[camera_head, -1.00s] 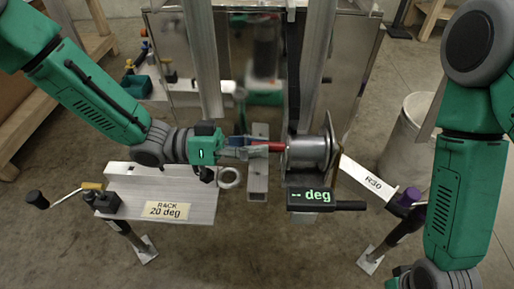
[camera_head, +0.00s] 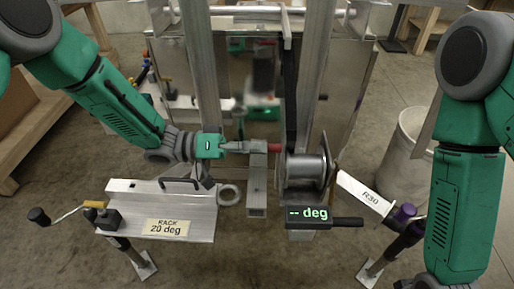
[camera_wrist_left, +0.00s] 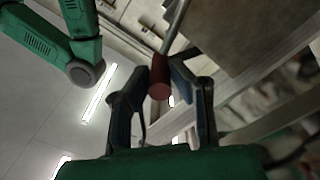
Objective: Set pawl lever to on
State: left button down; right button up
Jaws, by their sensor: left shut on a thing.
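The pawl lever shows as a red grip (camera_head: 274,148) at the upper left of the winch drum (camera_head: 303,171) in the head view. My left gripper (camera_head: 246,147) reaches in from the left and meets it beside the top of a grey post. In the left wrist view the red grip (camera_wrist_left: 160,80) sits between the two fingers of my left gripper (camera_wrist_left: 161,75), with a thin metal rod running up from it. The gripper is shut on the grip. The pawl itself cannot be made out. My right arm is at the right; its gripper is out of frame.
A display reading "-- deg" (camera_head: 308,213) is just below the drum. A rack block labelled "20 deg" (camera_head: 167,224) and a ring (camera_head: 229,195) lie below my left arm. An R30 tag (camera_head: 365,192) and a bin (camera_head: 406,155) are to the right.

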pick_arm(q)
jog(key=shift+w, duration=0.15)
jog(key=c, duration=1.6)
grip_release()
jog(key=shift+o, duration=0.8)
jog(key=shift+w+d+f, duration=0.1)
jog(key=a, duration=1.2)
jog(key=shift+f, duration=0.15)
